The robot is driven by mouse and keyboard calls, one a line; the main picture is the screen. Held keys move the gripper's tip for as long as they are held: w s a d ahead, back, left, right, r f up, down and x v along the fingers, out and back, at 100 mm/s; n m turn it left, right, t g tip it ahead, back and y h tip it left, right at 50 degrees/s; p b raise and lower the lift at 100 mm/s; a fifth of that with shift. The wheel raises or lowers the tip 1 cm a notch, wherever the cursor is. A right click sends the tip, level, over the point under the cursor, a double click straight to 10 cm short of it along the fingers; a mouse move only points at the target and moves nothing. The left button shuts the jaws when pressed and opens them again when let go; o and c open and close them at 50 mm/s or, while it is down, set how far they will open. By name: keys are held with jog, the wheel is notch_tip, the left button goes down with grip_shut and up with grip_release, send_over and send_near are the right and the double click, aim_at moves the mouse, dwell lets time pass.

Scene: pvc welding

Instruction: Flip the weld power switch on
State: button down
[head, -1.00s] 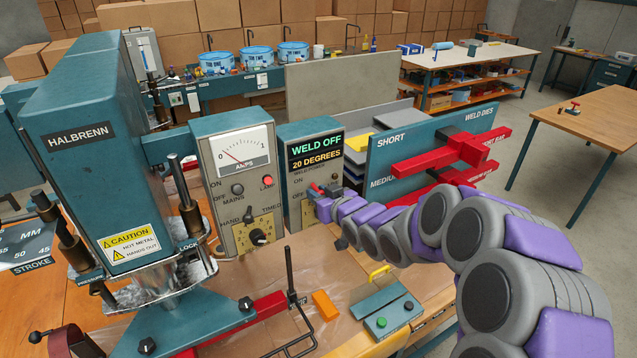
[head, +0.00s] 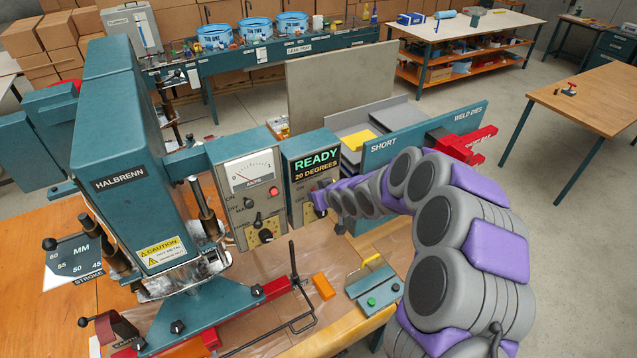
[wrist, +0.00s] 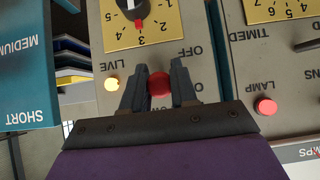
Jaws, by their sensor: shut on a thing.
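The weld control box (head: 298,215) stands right of the amps box in the head view, and its display (head: 317,163) reads READY and 20 DEGREES. In the wrist view, which is upside down, the weld power switch (wrist: 159,84) shows as a red ball knob near the ON label. My gripper (wrist: 160,72) has its two dark fingers closed around this knob, one on each side.
The amps box (head: 249,190) with a red lamp stands left of the weld box. The teal weld dies rack (head: 385,150) with red bars is close on the right, behind my arm. A teal button box (head: 372,285) and an orange block (head: 323,286) lie on the bench below.

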jog(key=shift+w+a+r+g+h+p, duration=0.2)
jog(key=shift+r+g+h+p, duration=0.3)
jog(key=shift+p, duration=0.75)
jog(key=shift+w+d+r+g+p, duration=0.1)
jog(key=shift+g+p, duration=0.2)
jog(key=shift+p, duration=0.6)
jog(key=c, duration=1.2)
grip_release()
jog(key=shift+c, duration=0.2)
jog(key=shift+o, duration=1.2)
jog(key=b+v, duration=0.3)
jog(key=v, duration=1.4)
